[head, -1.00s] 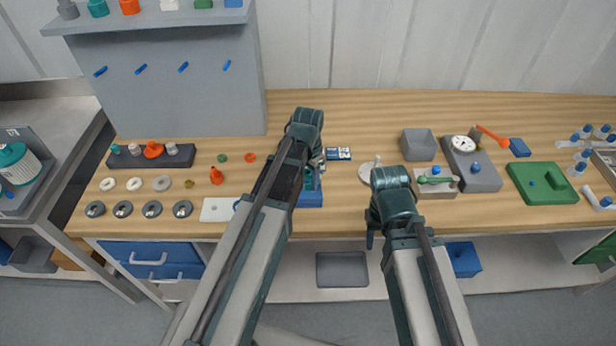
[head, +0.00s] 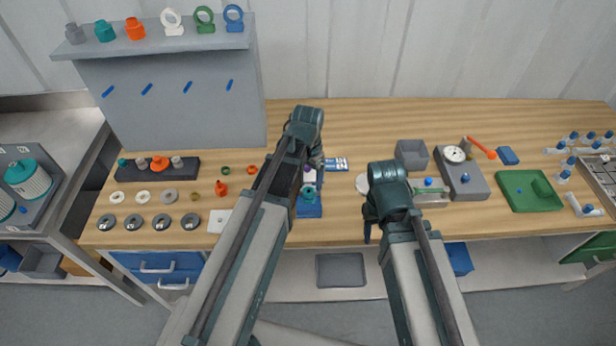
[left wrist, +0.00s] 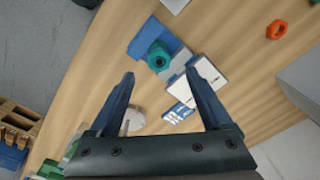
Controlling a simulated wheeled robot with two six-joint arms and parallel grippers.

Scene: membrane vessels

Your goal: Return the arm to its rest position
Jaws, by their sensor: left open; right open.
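My left gripper (head: 317,160) hangs over the middle of the bench, largely hidden by its own arm in the head view. In the left wrist view its two fingers (left wrist: 163,72) are spread, with nothing held between them. Beyond them lie a blue block (head: 309,210) with a teal hexagonal fitting (left wrist: 158,57) on it, and a white block (left wrist: 207,72) beside it. A blue-and-white card (left wrist: 180,112) also lies there. My right gripper (head: 370,222) is near the bench's front edge, right of the blue block; its fingers are mostly hidden.
Left are a dark rack (head: 150,168) and several rings. Right are a grey open box (head: 412,154), a gauge unit (head: 465,182) and a green tray (head: 515,192). A grey panel with a shelf (head: 160,48) stands behind. Bare wood lies at the back centre.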

